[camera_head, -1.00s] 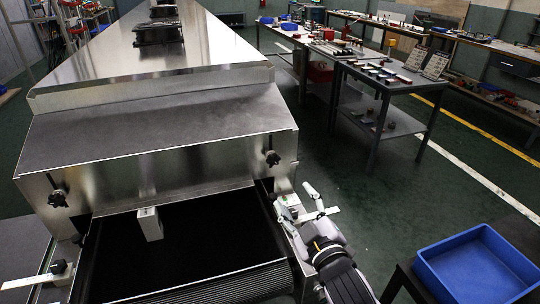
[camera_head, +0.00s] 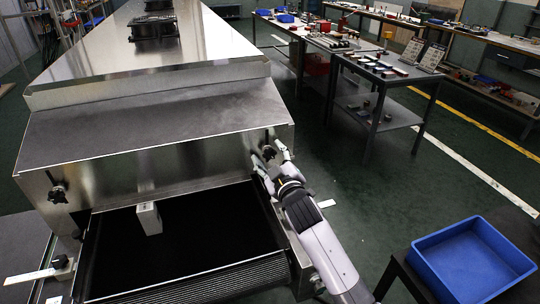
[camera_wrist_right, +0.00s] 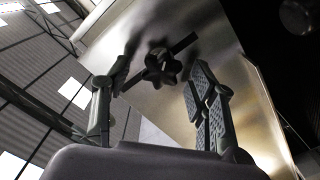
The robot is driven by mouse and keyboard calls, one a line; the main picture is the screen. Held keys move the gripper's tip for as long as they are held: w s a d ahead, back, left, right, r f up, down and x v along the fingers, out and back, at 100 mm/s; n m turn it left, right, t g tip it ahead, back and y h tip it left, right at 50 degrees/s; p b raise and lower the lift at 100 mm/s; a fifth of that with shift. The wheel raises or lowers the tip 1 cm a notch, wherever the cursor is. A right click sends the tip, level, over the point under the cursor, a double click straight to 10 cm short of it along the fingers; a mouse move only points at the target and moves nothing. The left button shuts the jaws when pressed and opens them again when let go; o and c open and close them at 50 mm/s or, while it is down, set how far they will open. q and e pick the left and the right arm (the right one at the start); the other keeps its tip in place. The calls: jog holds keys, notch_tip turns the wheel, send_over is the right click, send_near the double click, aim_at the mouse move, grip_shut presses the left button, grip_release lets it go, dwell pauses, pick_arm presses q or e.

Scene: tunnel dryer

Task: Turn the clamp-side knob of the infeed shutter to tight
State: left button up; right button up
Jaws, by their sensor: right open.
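The infeed shutter (camera_head: 150,168) is the upright metal plate above the dark belt. A black star knob (camera_head: 58,192) sits at its left end, and a second black star knob (camera_head: 268,152) at its right end. The frames do not show which one is called clamp-side. My right gripper (camera_head: 271,161) is at the right knob and partly covers it. In the right wrist view, this knob (camera_wrist_right: 162,67) shows beyond and between the spread fingers (camera_wrist_right: 158,98), with a dark bar behind it. Contact is not visible. My left gripper is out of view.
A small white box (camera_head: 148,218) stands at the belt opening (camera_head: 200,235). A light bar with a dark knob (camera_head: 60,263) is at the left rail. A blue bin (camera_head: 472,262) is at lower right. Worktables (camera_head: 385,75) stand behind, with green floor between.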

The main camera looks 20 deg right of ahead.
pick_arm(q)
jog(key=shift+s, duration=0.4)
pick_arm(e)
jog(key=shift+c, duration=0.6)
jog(key=c, duration=1)
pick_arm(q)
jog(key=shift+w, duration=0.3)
